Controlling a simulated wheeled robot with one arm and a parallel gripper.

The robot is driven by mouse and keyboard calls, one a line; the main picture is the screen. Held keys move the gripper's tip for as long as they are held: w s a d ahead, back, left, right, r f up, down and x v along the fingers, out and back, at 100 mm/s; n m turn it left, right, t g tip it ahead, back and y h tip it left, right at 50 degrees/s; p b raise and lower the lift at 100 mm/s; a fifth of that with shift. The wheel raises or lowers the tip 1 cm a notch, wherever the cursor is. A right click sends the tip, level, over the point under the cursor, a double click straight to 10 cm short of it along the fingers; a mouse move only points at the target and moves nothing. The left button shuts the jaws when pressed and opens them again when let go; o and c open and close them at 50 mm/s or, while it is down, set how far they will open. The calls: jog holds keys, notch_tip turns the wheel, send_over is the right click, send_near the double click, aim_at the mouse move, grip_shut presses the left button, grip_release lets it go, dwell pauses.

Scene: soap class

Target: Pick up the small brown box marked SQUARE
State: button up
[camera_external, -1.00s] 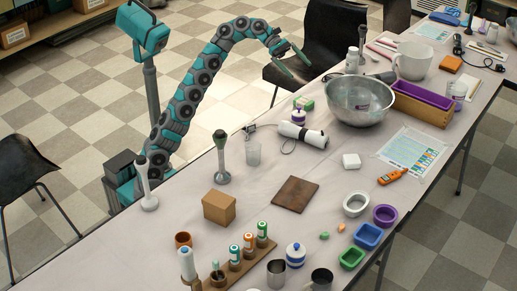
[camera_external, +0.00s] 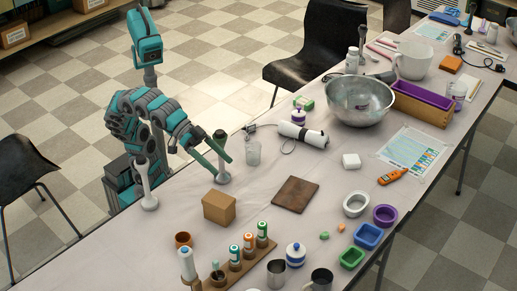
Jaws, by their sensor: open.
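A small brown cardboard box (camera_external: 219,208) stands on the near left part of the table. No SQUARE marking can be read on it from this view. My gripper (camera_external: 225,168) is open and empty, above the table's left edge, behind the box in the picture and apart from it. Its fingers point down and to the right.
A white upright stick (camera_external: 149,202) stands left of the box. A brown flat board (camera_external: 295,195) lies to its right.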

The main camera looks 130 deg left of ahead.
jog(key=s+d+m, duration=0.3)
send_near(230, 208)
jog(key=shift+a+f+t+y, duration=0.25)
jog(key=shift+f+t+y, duration=0.15)
jog(key=shift+f, duration=0.4)
jog(key=shift+d+x, duration=0.2)
jog(key=shift+x, duration=3.7)
jog(key=c, duration=1.4)
